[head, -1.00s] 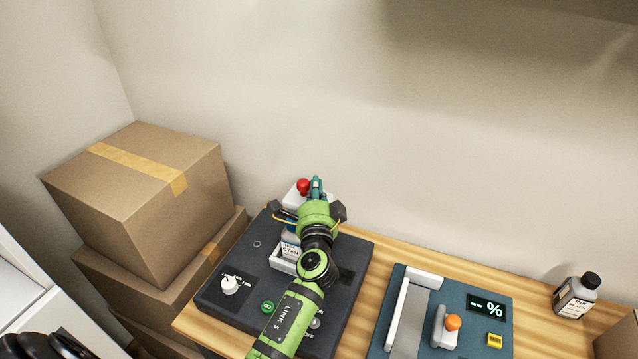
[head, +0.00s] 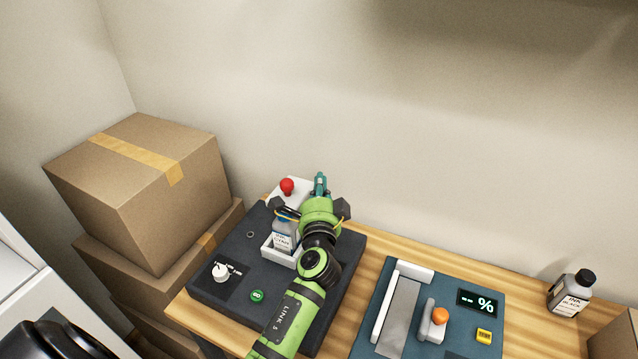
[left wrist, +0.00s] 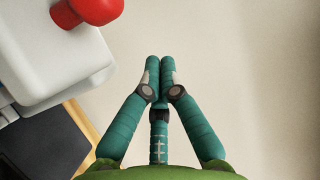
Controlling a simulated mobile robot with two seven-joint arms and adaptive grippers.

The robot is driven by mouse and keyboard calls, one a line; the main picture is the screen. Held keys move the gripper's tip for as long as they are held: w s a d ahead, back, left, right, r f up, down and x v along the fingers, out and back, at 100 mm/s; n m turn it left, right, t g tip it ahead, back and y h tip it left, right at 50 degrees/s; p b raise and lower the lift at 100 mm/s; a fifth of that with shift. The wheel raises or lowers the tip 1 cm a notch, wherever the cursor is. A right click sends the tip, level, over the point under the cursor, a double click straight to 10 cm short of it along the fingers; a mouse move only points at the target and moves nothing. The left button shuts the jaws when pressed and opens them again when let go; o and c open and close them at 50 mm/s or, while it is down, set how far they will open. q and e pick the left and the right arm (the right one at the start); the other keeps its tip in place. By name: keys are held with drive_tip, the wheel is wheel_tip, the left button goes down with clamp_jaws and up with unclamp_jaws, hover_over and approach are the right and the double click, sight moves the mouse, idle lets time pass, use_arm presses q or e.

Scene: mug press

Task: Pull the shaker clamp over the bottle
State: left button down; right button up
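The shaker (head: 225,298) is a dark base on the wooden table. A bottle with a white label (head: 284,236) stands in its white holder (head: 268,249), partly behind my left arm. The white clamp (head: 285,198) with a red knob (head: 287,184) is at the shaker's back, raised and clear of the bottle. The clamp (left wrist: 45,55) and knob (left wrist: 97,8) also show at upper left in the left wrist view. My left gripper (head: 320,178) is just right of the knob, apart from it; its teal fingers are together and empty (left wrist: 160,62). My right gripper is not in view.
The shaker has a white dial (head: 220,272) and a green button (head: 257,295). A blue device with an orange-topped lever (head: 440,316) is to the right, with another ink bottle (head: 571,294) beyond. Cardboard boxes (head: 140,200) are stacked left. The wall is close behind.

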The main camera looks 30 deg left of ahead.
use_arm(q)
drive_tip(key=a+b+v, duration=0.1)
drive_tip(key=b+v, duration=0.1)
drive_tip(key=v, duration=0.6)
drive_tip(key=shift+s+r, duration=0.15)
drive_tip(key=shift+s, duration=0.35)
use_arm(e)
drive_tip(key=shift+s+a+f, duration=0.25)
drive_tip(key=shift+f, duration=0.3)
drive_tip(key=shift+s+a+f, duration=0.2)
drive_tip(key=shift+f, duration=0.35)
use_arm(q)
drive_tip(key=shift+a, duration=0.1)
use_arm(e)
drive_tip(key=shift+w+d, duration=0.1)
